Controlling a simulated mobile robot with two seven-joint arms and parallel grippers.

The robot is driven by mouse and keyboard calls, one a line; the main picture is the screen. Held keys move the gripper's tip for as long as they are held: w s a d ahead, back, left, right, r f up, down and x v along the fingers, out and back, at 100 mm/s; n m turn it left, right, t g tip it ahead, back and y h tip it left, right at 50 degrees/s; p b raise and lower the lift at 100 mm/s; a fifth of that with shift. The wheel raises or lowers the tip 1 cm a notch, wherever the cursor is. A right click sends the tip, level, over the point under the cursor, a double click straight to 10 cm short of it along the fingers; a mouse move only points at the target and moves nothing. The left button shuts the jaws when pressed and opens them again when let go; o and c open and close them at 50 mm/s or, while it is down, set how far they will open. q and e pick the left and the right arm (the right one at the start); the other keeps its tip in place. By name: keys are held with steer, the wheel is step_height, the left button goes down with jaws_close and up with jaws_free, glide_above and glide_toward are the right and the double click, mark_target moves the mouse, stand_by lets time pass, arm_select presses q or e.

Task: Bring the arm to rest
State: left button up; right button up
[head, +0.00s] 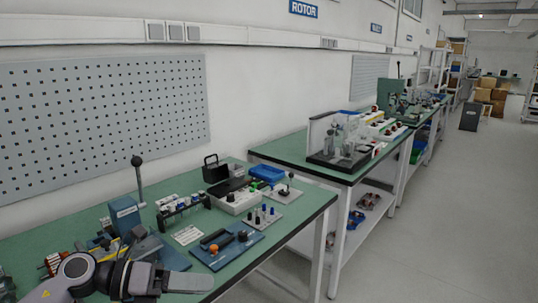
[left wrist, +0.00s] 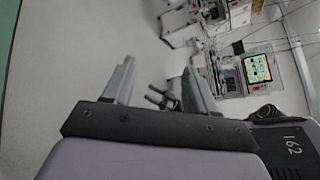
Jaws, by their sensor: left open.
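My left arm comes in at the lower left of the head view. Its gripper (head: 190,282) is over the front part of the green workbench (head: 292,205) and points right. In the left wrist view my left gripper (left wrist: 160,80) has its two fingers apart, with nothing held between them. The wrist camera looks out over the grey floor (left wrist: 85,60) and other equipment, with a green edge at far left.
A blue plate with an orange knob (head: 214,248), a rack of small parts (head: 182,205), a white control box (head: 236,198) and a blue tray (head: 268,174) stand on the bench near my gripper. A second bench (head: 300,150) is behind. The floor (head: 440,230) at right is clear.

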arm_select(q)
steer(key=s+a+f+m+t+y, duration=0.2)
steer(key=s+f+m+y, duration=0.2)
steer(key=f+m, duration=0.5)
steer(key=s+a+f+m+t+y, duration=0.2)
steer(key=s+f+m+y, duration=0.2)
steer(key=s+f+m, duration=0.5)
steer(key=s+a+f+m+t+y, duration=0.2)
steer(key=s+f+m, duration=0.4)
steer(key=m, duration=0.9)
step_height(320, 180, down, 3)
steer(key=shift+s+a+f+t+y+b, duration=0.1)
steer(key=shift+s+a+t+y+b, duration=0.3)
steer(key=shift+y, duration=0.8)
steer(key=shift+c, duration=0.3)
